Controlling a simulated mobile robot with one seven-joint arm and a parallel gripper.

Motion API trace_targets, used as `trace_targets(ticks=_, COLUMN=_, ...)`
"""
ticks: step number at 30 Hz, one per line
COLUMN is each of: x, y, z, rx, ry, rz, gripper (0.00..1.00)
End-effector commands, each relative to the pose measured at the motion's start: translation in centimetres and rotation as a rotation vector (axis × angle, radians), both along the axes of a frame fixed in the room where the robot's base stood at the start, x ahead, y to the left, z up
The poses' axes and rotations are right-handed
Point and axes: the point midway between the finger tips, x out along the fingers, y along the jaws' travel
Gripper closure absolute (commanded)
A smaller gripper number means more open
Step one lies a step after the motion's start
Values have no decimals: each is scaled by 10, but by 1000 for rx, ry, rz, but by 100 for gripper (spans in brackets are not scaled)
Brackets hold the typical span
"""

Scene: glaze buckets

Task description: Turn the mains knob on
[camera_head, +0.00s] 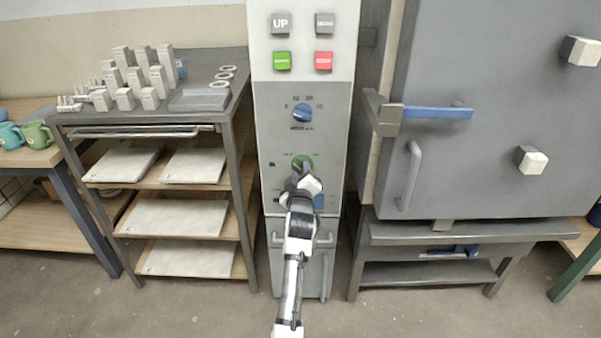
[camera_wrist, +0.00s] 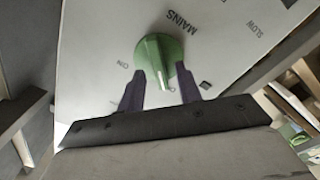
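The green mains knob (camera_head: 302,160) is on the grey front of the control column, mostly in view just above my gripper (camera_head: 304,176). In the wrist view the knob (camera_wrist: 158,52) is a round green dial with a raised ridge. "MAINS" is printed beside it and "ON" is at the left. My gripper (camera_wrist: 160,76) has its two dark fingers on either side of the ridge, with gaps visible between fingers and ridge. It is open; whether the fingertips touch the dial is not clear.
A blue knob (camera_head: 302,113) is higher on the column, with a green button (camera_head: 281,61) and a red button (camera_head: 323,61) above. A shelf rack (camera_head: 242,150) stands at left; a kiln-like grey cabinet (camera_head: 480,165) with a blue-handled latch (camera_head: 435,113) stands at right.

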Motion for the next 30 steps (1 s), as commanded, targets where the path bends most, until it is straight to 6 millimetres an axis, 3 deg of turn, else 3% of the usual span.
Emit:
trace_targets(ticks=10, x=4, y=0, z=0, rx=0, ry=-1, rz=-1, gripper=65)
trace_targets(ticks=18, x=3, y=0, z=0, rx=0, ry=-1, rz=-1, gripper=100)
trace_targets(ticks=30, x=3, y=-1, z=0, rx=45, ry=-1, rz=-1, gripper=100)
